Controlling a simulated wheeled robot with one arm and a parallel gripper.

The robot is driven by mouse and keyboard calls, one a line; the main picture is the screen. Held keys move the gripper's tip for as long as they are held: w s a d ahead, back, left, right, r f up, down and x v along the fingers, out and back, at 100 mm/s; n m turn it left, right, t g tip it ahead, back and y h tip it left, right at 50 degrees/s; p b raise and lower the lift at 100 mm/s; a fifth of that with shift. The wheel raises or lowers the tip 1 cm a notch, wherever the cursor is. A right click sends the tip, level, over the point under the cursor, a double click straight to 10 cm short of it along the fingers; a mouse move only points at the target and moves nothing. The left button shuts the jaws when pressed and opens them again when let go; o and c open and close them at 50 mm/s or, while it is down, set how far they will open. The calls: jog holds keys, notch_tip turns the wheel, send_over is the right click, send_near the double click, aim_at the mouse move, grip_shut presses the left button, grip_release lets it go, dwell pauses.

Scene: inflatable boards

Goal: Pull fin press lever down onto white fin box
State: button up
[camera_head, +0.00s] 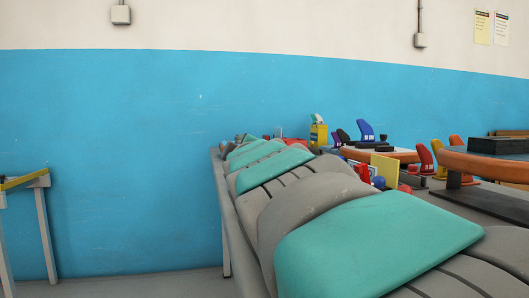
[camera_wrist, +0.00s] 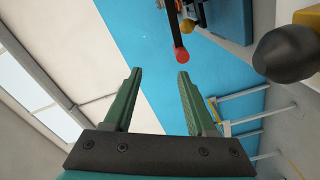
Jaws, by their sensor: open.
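My gripper (camera_wrist: 157,72) is open and empty in the wrist view, its two green fingers spread apart. A dark lever with a red ball knob (camera_wrist: 181,54) hangs into the top of the wrist view, just beyond the right fingertip and apart from it. I cannot be sure that it is the fin press lever. In the head view my teal and grey arm stretches away along the bench and hides much of it. The gripper is too small to make out there. I cannot pick out the white fin box in either view.
Orange-edged boards (camera_head: 500,166) lie on the bench at right, with a blue fin (camera_head: 365,131), a red fin (camera_head: 425,158) and a yellow holder (camera_head: 318,135) nearby. A large dark knob (camera_wrist: 287,53) fills the wrist view's right edge. A yellow-topped stand (camera_head: 24,180) is at far left.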

jog(key=v, duration=0.3)
jog(key=shift+s+r, duration=0.1)
